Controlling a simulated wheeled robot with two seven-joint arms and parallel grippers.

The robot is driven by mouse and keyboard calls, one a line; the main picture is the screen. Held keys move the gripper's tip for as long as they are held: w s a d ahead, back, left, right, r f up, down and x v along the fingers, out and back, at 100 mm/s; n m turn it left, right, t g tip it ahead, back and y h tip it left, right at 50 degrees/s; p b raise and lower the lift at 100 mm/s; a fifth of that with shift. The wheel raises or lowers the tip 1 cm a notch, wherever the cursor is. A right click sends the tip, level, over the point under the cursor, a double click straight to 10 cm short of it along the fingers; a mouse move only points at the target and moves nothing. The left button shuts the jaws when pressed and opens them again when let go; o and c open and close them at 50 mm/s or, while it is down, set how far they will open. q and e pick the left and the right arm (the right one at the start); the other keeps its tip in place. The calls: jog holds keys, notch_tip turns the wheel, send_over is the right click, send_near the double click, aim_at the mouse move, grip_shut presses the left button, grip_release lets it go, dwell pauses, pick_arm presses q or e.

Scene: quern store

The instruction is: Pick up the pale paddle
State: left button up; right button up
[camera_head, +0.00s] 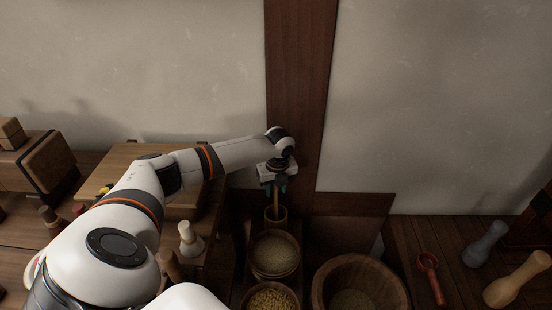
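My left arm reaches in from the lower left, and its gripper (276,188) points down over a small wooden cup (276,219) near the wall. A narrow light-brown stick (275,204) stands upright in the cup, directly below and between the dark fingertips. It may be the pale paddle, but its lower end is hidden in the cup and its top is hidden by the gripper. I cannot tell whether the fingers touch it or are shut on it. My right gripper is out of view.
A grain-filled bowl (275,274) and another with coarser yellowish grain (270,300) stand in front of the cup. A wide wooden tub (321,290) is to their right. A red scoop (431,275), grey pestle (486,244) and pale wooden pestle (516,280) lie further right.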

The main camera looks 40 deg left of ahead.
pick_arm(q)
grip_shut()
jog(key=shift+r, duration=0.1)
